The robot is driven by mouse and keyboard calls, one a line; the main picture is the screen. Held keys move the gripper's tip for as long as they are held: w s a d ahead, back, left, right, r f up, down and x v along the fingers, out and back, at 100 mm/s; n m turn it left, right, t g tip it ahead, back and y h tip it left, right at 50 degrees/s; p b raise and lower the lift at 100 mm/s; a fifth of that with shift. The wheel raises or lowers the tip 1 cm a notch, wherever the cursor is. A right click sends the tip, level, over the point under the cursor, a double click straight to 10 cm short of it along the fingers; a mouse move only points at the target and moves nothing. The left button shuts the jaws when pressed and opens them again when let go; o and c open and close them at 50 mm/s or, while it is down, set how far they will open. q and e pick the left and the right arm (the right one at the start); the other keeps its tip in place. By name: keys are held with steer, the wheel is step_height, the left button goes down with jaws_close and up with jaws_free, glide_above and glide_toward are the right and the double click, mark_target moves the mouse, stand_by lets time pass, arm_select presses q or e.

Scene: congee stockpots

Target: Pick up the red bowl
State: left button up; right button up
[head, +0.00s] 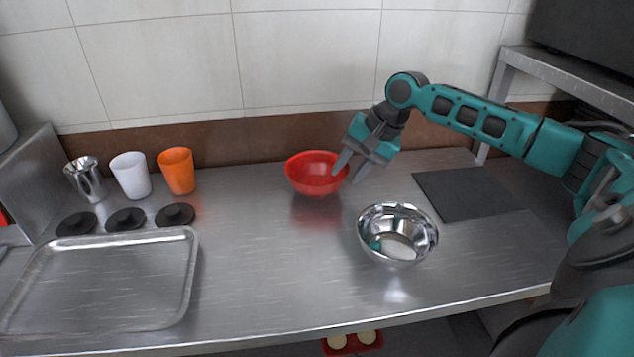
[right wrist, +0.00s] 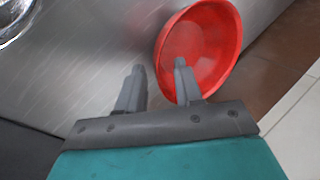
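The red bowl (head: 314,173) stands upright on the steel counter near the back wall. My right gripper (head: 347,174) is at the bowl's right side, fingers pointing down and apart. In the right wrist view the red bowl (right wrist: 198,48) lies ahead. There one finger of the right gripper (right wrist: 159,68) overlaps the bowl's near rim and the other is outside it, with nothing seen gripped between them. Whether a finger touches the bowl cannot be told. My left gripper is not in view.
A shiny metal bowl (head: 397,234) stands in front and right of the red bowl. A dark mat (head: 467,193) lies at right. At left are a tray (head: 105,285), an orange cup (head: 176,171), a white cup (head: 131,175), a metal cup (head: 86,179) and black discs (head: 126,219). The counter's middle is clear.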

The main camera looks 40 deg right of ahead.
steer(key=shift+x, duration=1.15)
jaws_close()
